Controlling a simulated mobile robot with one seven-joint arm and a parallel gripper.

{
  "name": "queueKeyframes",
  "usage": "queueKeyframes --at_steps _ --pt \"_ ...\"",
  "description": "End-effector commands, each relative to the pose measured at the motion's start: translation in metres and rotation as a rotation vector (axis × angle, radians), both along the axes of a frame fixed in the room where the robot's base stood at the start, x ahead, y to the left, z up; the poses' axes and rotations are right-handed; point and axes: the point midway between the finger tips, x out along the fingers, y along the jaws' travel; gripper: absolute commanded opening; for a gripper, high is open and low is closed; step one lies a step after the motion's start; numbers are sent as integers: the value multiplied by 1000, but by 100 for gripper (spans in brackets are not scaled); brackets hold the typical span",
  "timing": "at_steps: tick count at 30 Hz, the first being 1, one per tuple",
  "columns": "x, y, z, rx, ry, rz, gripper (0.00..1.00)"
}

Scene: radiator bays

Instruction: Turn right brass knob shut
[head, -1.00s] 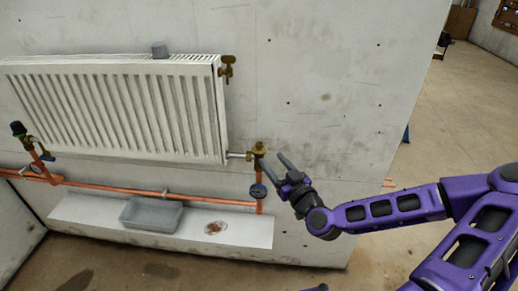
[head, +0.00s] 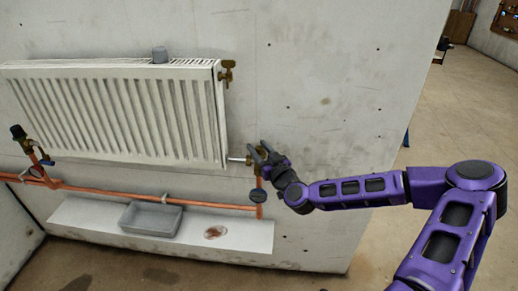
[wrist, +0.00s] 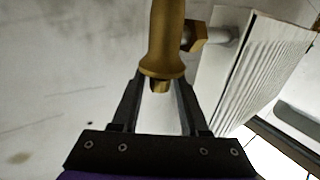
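The right brass knob belongs to a brass valve at the lower right corner of the radiator (head: 115,108). In the head view my gripper mostly covers this valve. In the wrist view the brass valve (wrist: 163,40) comes down from the top edge, with a flared collar and a small squared stem end (wrist: 160,86). My gripper (head: 259,147) is at the valve, its fingers open. In the wrist view the fingers of my gripper (wrist: 159,92) stand on either side of the stem end, with a visible gap on both sides. Contact higher up is hidden.
A second brass fitting (head: 227,72) sits at the radiator's upper right. A dark round part (head: 258,196) is on the copper pipe (head: 215,201) below the valve. A grey tray (head: 150,219) stands on the white ledge (head: 85,217).

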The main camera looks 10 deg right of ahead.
Motion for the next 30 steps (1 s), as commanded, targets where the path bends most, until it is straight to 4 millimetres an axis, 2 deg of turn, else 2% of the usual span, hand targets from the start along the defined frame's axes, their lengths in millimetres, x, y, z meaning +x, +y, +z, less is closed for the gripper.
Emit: queueKeyframes --at_steps 1,6,7,20,30 --pt "0 0 0 0 0 0 33" --pt "0 0 0 0 0 0 2" --pt "0 0 0 0 0 0 0" --pt "-1 2 0 -3 1 -26 0" --pt "0 4 2 -8 -3 -202 0"
